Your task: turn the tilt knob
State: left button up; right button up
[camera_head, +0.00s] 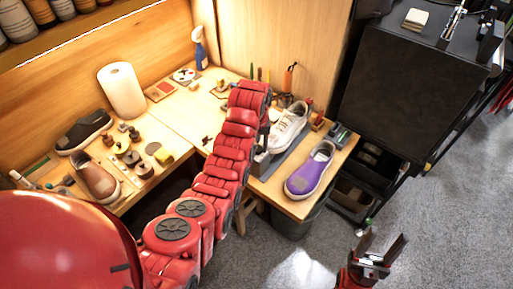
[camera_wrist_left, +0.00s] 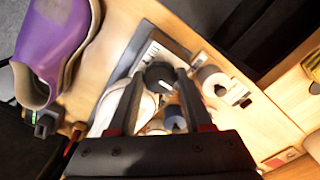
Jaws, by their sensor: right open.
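The dark round tilt knob (camera_wrist_left: 160,75) sits between my left fingertips (camera_wrist_left: 161,80) in the left wrist view. The fingers appear to touch it on both sides. In the head view my red left arm reaches across the table and hides the left gripper and the knob. A white sneaker (camera_head: 288,127) rests on a grey stand (camera_head: 270,160) beside the arm's end; part of something pale shows behind the left fingers in the wrist view. My right gripper (camera_head: 386,240) is open and empty above the floor, away from the table.
A purple shoe (camera_head: 310,172) stands at the table's right front corner, close to the stand; it shows in the wrist view (camera_wrist_left: 55,40). A black cabinet (camera_head: 400,95) stands to the right. The floor (camera_head: 450,210) is open.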

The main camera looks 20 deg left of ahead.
pick_arm(q)
jog(key=shift+o, duration=0.7)
notch_tip(320, 180, up, 5)
jog(key=p, duration=0.5)
